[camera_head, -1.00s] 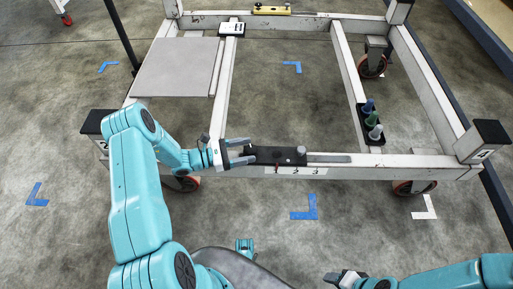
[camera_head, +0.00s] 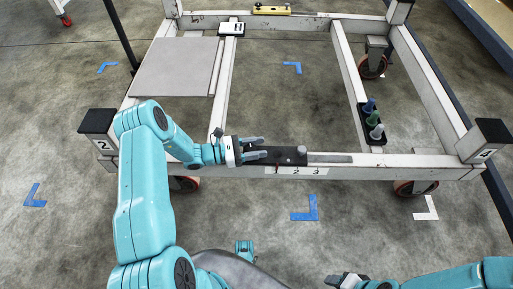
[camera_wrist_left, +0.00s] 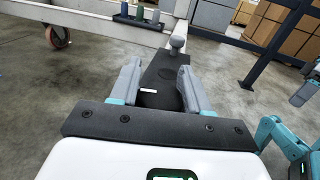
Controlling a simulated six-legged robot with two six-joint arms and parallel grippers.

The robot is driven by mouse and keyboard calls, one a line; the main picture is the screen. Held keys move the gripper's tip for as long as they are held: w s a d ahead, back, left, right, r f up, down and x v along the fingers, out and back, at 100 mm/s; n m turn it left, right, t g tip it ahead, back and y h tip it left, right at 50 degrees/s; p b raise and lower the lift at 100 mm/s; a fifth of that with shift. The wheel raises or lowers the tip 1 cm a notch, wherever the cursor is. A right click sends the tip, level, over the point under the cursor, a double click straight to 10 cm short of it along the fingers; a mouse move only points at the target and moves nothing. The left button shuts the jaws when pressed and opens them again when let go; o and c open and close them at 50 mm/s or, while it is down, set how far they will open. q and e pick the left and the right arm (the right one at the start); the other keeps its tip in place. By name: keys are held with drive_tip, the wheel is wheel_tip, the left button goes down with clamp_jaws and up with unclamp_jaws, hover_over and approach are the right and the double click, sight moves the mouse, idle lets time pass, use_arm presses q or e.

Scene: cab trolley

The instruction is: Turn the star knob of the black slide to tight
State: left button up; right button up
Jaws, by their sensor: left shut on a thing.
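The black slide (camera_head: 288,158) lies on the trolley's front beam beside a 1-2-3 scale (camera_head: 297,171). A red pointer sits near the 1. A grey post knob (camera_head: 301,149) stands on its right part; it also shows in the left wrist view (camera_wrist_left: 178,43). My left gripper (camera_head: 260,149) is at the slide's left end. In the left wrist view its fingers (camera_wrist_left: 160,88) are on both sides of a dark round star knob (camera_wrist_left: 158,100) with a white mark, shut on it. The knob is mostly hidden in the head view. My right gripper (camera_head: 345,277) is low, away from the slide.
A rack (camera_head: 373,137) with blue, green and white pieces is on the right side rail. A grey panel (camera_head: 175,68) covers the trolley's left part. Black-capped corner posts (camera_head: 98,122) (camera_head: 491,131) stand at both front corners. The trolley's middle is open to the floor.

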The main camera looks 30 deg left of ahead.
use_arm(q)
drive_tip(key=shift+f+m+g+h+b, duration=0.25)
drive_tip(key=shift+m+g+h+b, duration=0.65)
drive_tip(key=shift+m+g+b, duration=0.15)
drive_tip(key=shift+s+d+r+g, duration=0.1)
drive_tip(key=shift+s+g, duration=0.05)
drive_tip(key=shift+g, duration=0.3)
drive_tip(key=shift+r, duration=0.15)
drive_tip(key=o, duration=1)
drive_tip(key=shift+c, duration=0.2)
use_arm(e)
drive_tip(key=f, duration=0.3)
drive_tip(key=shift+w+d, duration=0.3)
drive_tip(key=shift+w, duration=0.05)
drive_tip(key=shift+r, duration=0.1)
use_arm(q)
drive_tip(key=v, duration=0.5)
drive_tip(key=p+v, duration=0.1)
drive_tip(key=v, duration=0.5)
drive_tip(key=p+v, duration=0.1)
drive_tip(key=v, duration=0.4)
drive_tip(key=shift+a+f, duration=0.25)
drive_tip(key=shift+f, duration=0.05)
use_arm(e)
drive_tip(key=shift+s+a+r, duration=0.15)
drive_tip(key=shift+s+r, duration=0.05)
drive_tip(key=shift+r, duration=0.6)
